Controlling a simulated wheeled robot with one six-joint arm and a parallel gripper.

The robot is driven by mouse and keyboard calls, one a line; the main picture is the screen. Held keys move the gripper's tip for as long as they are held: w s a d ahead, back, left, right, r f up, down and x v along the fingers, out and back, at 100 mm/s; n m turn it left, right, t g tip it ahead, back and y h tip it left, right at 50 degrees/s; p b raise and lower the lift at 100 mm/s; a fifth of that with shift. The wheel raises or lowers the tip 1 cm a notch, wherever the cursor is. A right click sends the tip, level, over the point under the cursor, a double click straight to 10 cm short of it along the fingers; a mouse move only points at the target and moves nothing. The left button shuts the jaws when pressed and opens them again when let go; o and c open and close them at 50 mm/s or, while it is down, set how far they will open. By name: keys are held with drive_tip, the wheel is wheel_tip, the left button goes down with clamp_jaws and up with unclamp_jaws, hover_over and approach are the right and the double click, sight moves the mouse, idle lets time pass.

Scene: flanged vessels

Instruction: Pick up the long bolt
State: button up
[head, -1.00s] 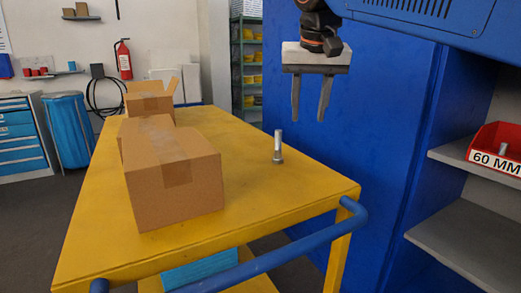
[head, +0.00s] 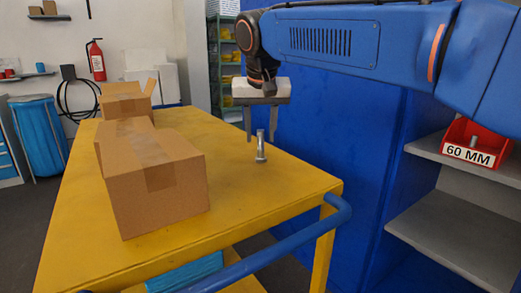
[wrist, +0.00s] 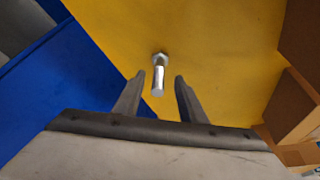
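The long bolt (head: 261,147) is silver and stands upright on its head on the yellow cart top (head: 230,190), near the cart's right edge. My gripper (head: 261,139) is open and empty. In the head view its two fingers hang down on either side of the bolt's upper part. In the wrist view the bolt (wrist: 159,73) shows ahead of and between the open fingertips (wrist: 159,78), touching neither. Its hex head is at the far end, on the yellow surface.
A closed cardboard box (head: 155,185) stands left of the bolt, with an open box (head: 125,100) farther back. A blue handle (head: 290,240) runs along the cart's near end. A blue cabinet (head: 345,150) and a shelf with a red bin marked 60 MM (head: 474,143) are at right.

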sight(261, 147)
drive_tip(key=shift+w+x, duration=0.1)
drive_tip(key=shift+x, duration=1.55)
drive_tip(key=shift+w+x, duration=0.15)
drive_tip(key=shift+x, duration=1.45)
drive_tip(key=shift+r, duration=0.1)
clamp_jaws()
